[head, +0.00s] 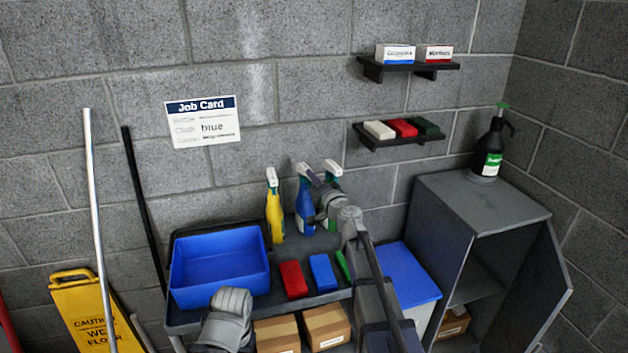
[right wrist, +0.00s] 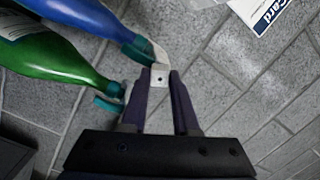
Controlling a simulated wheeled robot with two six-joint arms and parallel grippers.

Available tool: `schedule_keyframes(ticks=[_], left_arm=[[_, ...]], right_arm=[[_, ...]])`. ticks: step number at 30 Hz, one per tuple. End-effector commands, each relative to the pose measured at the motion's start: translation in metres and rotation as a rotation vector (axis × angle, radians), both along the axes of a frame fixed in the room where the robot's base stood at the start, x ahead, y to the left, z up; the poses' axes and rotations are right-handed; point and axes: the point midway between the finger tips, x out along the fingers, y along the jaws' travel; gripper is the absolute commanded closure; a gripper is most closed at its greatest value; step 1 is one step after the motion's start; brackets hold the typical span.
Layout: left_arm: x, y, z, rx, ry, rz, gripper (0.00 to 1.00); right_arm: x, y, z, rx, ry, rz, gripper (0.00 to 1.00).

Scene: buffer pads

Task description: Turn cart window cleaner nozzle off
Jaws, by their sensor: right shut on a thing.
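Three spray bottles with white heads stand upright at the back of the cart (head: 240,309): a yellow bottle (head: 275,214), a blue bottle (head: 303,222) and a green bottle (head: 333,221). I cannot read which is window cleaner. My right gripper (head: 313,177) reaches the blue bottle's head from the right. In the right wrist view its fingers (right wrist: 160,85) are shut on the small white nozzle (right wrist: 160,75) of the blue bottle (right wrist: 95,18). The green bottle (right wrist: 50,58) is close beside it. Only a grey part of my left arm shows; its fingers are not visible.
The cart carries a blue bin (head: 220,262), a red block (head: 292,279) and a blue block (head: 323,273). A grey cabinet (head: 480,200) with a black sprayer (head: 489,150) stands right. A job card (head: 203,122) and two shelves (head: 400,140) are on the wall.

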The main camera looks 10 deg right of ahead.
Motion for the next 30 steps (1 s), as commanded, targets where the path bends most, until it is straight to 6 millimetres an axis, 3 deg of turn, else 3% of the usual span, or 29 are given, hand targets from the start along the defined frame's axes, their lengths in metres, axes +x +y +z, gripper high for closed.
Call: schedule_keyframes(ticks=[21,30], left_arm=[[0.0000,0.0000,-0.0001,0.000,0.000,0.000,0.50],[0.0000,0.0000,0.0000,0.000,0.000,0.000,0.50]], right_arm=[[-0.0002,-0.0001,-0.0001,-1.002,-0.169,0.000,0.92],[-0.0001,-0.0002,0.0000,-1.110,-0.188,0.000,0.90]])
